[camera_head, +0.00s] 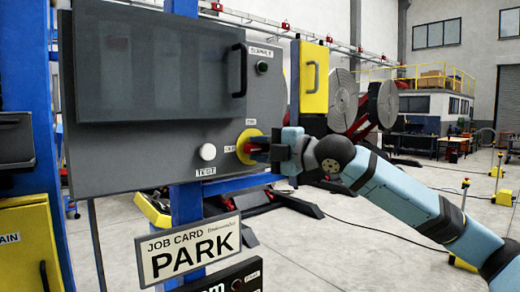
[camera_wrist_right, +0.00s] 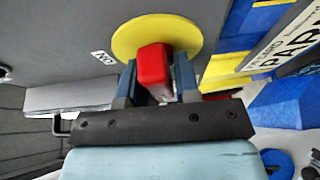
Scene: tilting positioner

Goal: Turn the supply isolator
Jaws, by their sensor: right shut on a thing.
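The supply isolator is a red handle (camera_head: 257,148) on a yellow round plate (camera_head: 243,137), low on the right part of a grey control panel (camera_head: 130,160). My right gripper (camera_head: 270,150) reaches it from the right. In the right wrist view, the red handle (camera_wrist_right: 153,66) stands out from the yellow plate (camera_wrist_right: 127,38). There, the fingers of my right gripper (camera_wrist_right: 156,85) lie on both sides of the handle and are shut on it. The fingers partly hide the handle in the head view. My left gripper is in neither view.
A grey door with a handle (camera_head: 237,72) covers the panel's upper part. A PARK job card (camera_head: 190,247) hangs below. Open floor lies to the right.

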